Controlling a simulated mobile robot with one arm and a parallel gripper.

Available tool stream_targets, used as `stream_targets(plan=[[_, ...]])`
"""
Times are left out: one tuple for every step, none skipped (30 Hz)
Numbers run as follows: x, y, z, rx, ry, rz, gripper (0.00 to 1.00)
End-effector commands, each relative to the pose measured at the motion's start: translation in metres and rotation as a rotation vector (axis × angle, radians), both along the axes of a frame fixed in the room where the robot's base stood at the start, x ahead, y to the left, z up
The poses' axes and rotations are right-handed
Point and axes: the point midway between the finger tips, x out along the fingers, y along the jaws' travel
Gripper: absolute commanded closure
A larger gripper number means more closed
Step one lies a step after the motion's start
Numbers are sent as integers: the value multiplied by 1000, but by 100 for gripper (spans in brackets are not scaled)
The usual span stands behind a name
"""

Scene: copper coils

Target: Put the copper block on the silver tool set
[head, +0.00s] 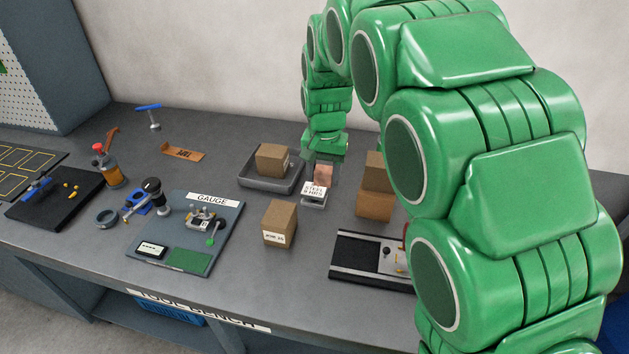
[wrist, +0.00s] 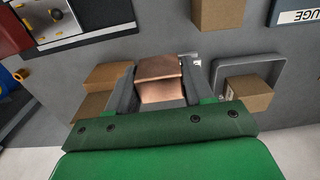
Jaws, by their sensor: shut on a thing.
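The copper block (head: 323,172) is between the fingers of my gripper (head: 322,168), which is shut on it. In the wrist view the copper block (wrist: 160,78) fills the space between the two grey fingers of my gripper (wrist: 158,80). A small silver item with a white printed label, which looks like the silver tool set (head: 314,195), is directly below and in front of the block in the head view. In the wrist view only a bright sliver of it shows beside the block. I cannot tell whether block and set touch.
A grey tray (head: 262,184) with a cardboard box (head: 272,160) stands left of my gripper. Another box (head: 280,223) is in front, and stacked boxes (head: 374,204) stand close on the right. A black-and-silver device (head: 365,260) and the gauge board (head: 225,215) lie nearer the front.

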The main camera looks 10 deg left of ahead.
Motion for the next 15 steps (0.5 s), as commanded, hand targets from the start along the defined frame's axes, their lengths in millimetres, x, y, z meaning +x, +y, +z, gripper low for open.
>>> stream_targets(plan=[[5, 3, -3, 0, 0, 0, 100], [8, 4, -5, 0, 1, 0, 100], [12, 6, -7, -1, 2, 0, 100], [14, 7, -9, -1, 3, 0, 100], [17, 8, -11, -1, 3, 0, 100], [21, 10, -12, -1, 2, 0, 100], [24, 11, -13, -1, 1, 0, 100], [27, 12, -14, -1, 1, 0, 100], [31, 14, -16, 0, -1, -1, 100], [34, 16, -17, 0, -1, 0, 100], [37, 17, -18, 0, -2, 0, 100], [40, 19, -20, 0, -1, 0, 100], [43, 20, -22, -1, 0, -1, 100], [45, 21, -24, -1, 1, -1, 100], [49, 23, -26, -1, 2, -1, 100]])
